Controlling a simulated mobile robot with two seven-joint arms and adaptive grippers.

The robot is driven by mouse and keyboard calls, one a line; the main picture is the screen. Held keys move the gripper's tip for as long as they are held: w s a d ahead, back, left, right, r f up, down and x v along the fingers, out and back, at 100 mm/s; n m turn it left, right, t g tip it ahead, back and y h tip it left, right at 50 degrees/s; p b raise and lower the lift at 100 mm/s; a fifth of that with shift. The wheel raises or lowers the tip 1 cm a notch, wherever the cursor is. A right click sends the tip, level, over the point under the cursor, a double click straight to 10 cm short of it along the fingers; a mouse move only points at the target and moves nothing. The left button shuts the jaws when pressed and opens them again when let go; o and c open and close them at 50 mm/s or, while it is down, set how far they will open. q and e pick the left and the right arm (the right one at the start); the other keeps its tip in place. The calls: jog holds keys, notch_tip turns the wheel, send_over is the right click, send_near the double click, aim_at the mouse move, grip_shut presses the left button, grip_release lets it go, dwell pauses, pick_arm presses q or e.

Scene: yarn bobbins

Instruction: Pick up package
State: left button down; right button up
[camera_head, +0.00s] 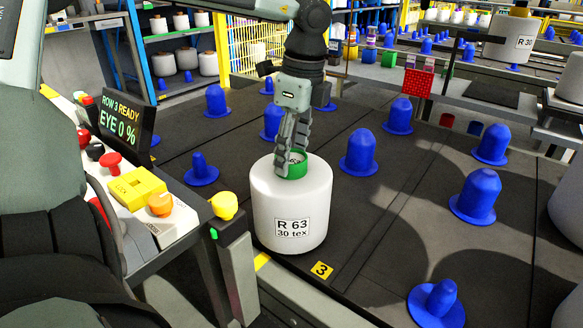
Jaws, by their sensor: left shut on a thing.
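A white yarn bobbin (290,206) labelled "R 63 30 tex" stands upright on the dark surface near its front edge, behind the yellow "3" marker. A green core ring (291,166) sticks out of its top. My left gripper (293,152) points straight down with its fingers at the green core, shut on it. The fingertips are partly hidden at the core. My right gripper does not show clearly in this view.
Blue pegs stand across the dark surface, including one (358,152) just right of the bobbin. A control panel with buttons (140,188) and a display (127,118) stands at the left. Another bobbin labelled "R 30" (511,38) is at the upper right. Shelves with bobbins stand behind.

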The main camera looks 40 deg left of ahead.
pick_arm(q)
notch_tip(320, 180, up, 18)
jog(key=shift+p, duration=0.35)
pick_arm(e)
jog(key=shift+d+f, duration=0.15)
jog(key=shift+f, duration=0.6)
pick_arm(q)
jog(key=shift+d+r, duration=0.1)
jog(key=shift+r, duration=0.05)
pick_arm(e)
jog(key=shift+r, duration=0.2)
